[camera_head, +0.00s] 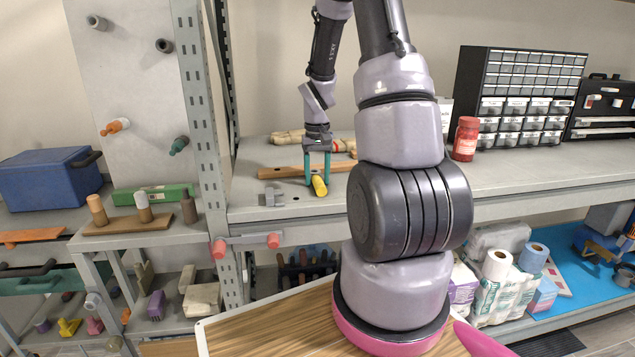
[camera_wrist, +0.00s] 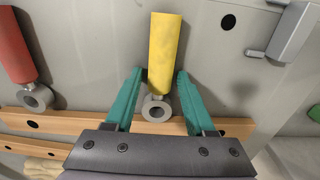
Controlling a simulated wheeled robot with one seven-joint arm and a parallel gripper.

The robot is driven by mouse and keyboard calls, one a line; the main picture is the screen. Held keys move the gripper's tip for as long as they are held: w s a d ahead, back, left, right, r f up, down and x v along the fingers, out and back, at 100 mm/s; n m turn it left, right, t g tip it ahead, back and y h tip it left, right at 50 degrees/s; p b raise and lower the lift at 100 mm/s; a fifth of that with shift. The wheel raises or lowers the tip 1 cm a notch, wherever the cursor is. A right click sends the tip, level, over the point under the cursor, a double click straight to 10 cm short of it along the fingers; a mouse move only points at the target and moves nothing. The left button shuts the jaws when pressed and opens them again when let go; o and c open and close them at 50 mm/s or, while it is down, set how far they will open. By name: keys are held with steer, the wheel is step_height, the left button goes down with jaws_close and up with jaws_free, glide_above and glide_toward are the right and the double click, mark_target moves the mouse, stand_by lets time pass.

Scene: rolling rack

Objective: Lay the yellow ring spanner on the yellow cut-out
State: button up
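The yellow ring spanner (camera_wrist: 165,55) shows in the wrist view with its thick yellow handle pointing away and its grey ring over a wooden strip. In the head view its yellow handle (camera_head: 319,187) shows at the shelf, just below my fingertips. My gripper (camera_wrist: 161,75) has teal fingers, one on each side of the spanner, very close to the handle. A thin gap seems to show at the left finger. My gripper (camera_head: 318,172) points down at the grey shelf in the head view. I see no yellow cut-out in either view.
A red-handled ring spanner (camera_wrist: 15,50) lies to the left in the wrist view. A grey metal bracket (camera_wrist: 285,32) is at upper right there. A red jar (camera_head: 465,139) and drawer cabinet (camera_head: 520,95) stand right of my arm. A wood-topped surface (camera_head: 265,328) is in front, lower down.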

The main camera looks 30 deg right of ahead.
mark_target(317, 176)
jaws_close()
steer(key=shift+r, duration=0.1)
steer(key=shift+r, duration=2.95)
